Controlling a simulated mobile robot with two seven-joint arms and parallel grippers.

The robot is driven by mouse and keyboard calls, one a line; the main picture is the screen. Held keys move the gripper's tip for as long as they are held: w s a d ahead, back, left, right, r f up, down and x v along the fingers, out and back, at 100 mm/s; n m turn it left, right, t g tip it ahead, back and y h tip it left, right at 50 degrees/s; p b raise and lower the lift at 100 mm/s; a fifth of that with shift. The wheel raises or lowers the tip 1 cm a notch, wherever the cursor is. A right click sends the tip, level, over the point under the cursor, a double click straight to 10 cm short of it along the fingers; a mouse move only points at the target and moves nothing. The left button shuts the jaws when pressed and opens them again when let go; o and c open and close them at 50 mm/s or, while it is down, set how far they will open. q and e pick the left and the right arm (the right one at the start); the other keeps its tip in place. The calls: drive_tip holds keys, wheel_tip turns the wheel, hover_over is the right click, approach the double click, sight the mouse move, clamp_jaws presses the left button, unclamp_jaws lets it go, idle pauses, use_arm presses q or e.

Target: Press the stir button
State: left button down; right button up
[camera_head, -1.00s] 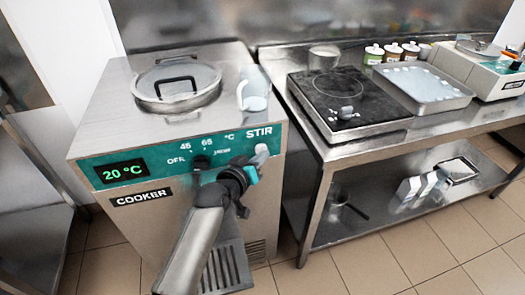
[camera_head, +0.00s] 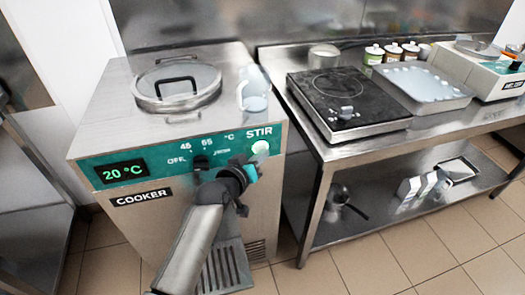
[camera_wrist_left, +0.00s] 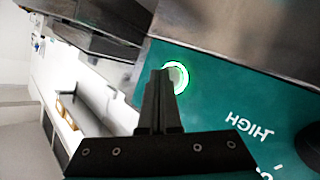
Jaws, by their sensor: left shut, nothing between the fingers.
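The stir button (camera_head: 260,147) is a round pale button, glowing green, under the word STIR on the cooker's teal panel (camera_head: 150,166). In the left wrist view the button (camera_wrist_left: 178,77) shows a bright green ring. My left gripper (camera_head: 249,172) is just below the button in the head view. Its shut, empty fingers (camera_wrist_left: 160,82) overlap the button's edge in the left wrist view. I cannot tell whether they touch it. My right gripper is not in view.
The cooker (camera_head: 110,120) has a lidded opening (camera_head: 178,82) and a clear jug (camera_head: 253,90) on top. A dark selector knob (camera_head: 200,163) sits left of the button. A steel table (camera_head: 360,150) with a hot plate (camera_head: 345,98) stands at the right.

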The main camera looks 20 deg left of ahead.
use_arm(q)
drive_tip(key=shift+w+a+r, duration=0.1)
drive_tip(key=shift+w+a, duration=0.05)
drive_tip(key=shift+w, duration=0.05)
idle(0.3)
drive_tip(key=shift+s+d+p, duration=0.2)
drive_tip(key=shift+s+p, duration=0.05)
drive_tip(key=shift+p, duration=0.25)
drive_tip(key=shift+s, duration=0.1)
drive_tip(key=s+d+p, duration=0.1)
drive_tip(key=s, duration=0.1)
drive_tip(key=s+d+p, duration=0.2)
drive_tip(key=s, duration=0.1)
drive_tip(key=shift+d, duration=0.2)
drive_tip(key=shift+w, duration=0.1)
idle(1.6)
